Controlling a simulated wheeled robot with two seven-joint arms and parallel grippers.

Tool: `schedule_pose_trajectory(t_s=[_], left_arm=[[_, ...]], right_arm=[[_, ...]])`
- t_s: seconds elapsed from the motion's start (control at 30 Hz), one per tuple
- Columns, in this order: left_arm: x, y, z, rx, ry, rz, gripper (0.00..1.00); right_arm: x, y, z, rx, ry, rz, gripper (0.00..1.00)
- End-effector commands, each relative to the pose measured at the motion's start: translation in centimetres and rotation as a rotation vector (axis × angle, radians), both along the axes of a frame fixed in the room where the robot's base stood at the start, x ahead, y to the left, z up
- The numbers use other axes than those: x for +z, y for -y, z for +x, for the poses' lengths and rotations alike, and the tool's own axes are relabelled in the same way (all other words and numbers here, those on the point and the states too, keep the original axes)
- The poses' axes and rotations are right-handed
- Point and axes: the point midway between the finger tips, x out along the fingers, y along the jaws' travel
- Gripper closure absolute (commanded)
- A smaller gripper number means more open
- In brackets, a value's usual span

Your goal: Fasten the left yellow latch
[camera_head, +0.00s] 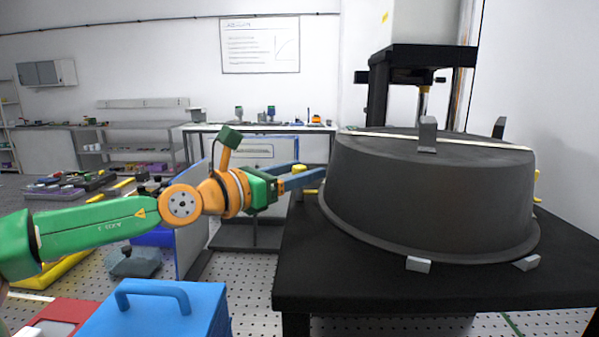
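The large dark grey round cover (430,200) sits on a black table. The left yellow latch (309,192) shows as small yellow parts at the cover's left edge, partly hidden by my gripper. My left gripper (313,171) has blue fingers that point right toward the cover's left side, just above and in front of the latch. The two fingers stand apart with a gap between them, and nothing shows in the gap. I cannot tell if a finger touches the latch. Another yellow latch (537,184) shows at the cover's right edge. My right gripper is not in view.
The black table (380,285) has a bare front strip. Grey tabs (418,264) stand at the cover's front rim. A black and white column rises behind the cover. A blue box (160,308) with a handle is at the lower left, below my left arm.

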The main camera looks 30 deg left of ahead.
Motion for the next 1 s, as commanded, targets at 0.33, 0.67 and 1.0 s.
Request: schedule_pose_trajectory(t_s=[0.33, 0.67, 1.0], left_arm=[[-0.2, -0.5, -2.5, 0.001, 0.007, 0.001, 0.38], [-0.2, -1.5, -6.6, 0.000, 0.003, 0.001, 0.38], [0.0, -1.6, -6.9, 0.000, 0.000, 0.000, 0.38]], right_arm=[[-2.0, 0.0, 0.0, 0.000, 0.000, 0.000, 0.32], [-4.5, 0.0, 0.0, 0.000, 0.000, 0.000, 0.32], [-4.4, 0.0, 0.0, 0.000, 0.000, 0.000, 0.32]])
